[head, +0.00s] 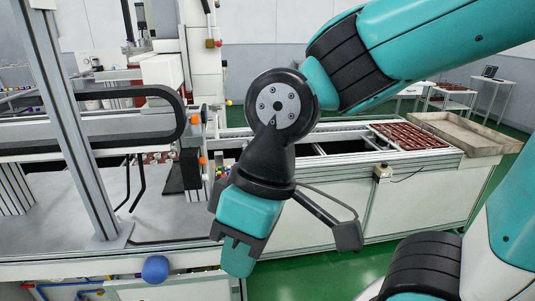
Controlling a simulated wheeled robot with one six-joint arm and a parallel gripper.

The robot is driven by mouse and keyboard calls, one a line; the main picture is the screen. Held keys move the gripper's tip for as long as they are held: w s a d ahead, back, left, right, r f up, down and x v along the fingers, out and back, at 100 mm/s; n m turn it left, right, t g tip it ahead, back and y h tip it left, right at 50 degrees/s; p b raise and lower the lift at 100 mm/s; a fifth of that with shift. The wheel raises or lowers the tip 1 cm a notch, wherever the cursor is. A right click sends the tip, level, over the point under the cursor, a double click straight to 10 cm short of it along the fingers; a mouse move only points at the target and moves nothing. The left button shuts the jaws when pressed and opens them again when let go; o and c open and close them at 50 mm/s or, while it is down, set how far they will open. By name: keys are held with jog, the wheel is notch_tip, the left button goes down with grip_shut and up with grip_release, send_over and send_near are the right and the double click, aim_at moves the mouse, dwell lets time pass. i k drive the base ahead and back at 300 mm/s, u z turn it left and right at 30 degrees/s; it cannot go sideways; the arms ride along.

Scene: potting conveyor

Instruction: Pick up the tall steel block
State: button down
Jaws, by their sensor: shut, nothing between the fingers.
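I cannot make out a tall steel block with certainty in the head view. My arm crosses the middle of the view, and its lower end hangs in front of the near edge of the conveyor bench.
A long bench with a conveyor (400,190) runs to the right, with a tray of reddish-brown pots (408,136) and an empty grey tray (460,130) at its end. An upright metal post (75,130) stands at left. Green floor (320,270) shows below.

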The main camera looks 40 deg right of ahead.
aim_at(218, 155)
jog(key=z, duration=0.7)
jog(key=i, duration=0.25)
jog(key=z, duration=0.9)
jog(key=i, duration=0.8)
jog(key=z, duration=0.45)
jog(key=i, duration=0.85)
jog(key=u, duration=0.95)
jog(key=i, duration=0.9)
jog(key=u, duration=0.9)
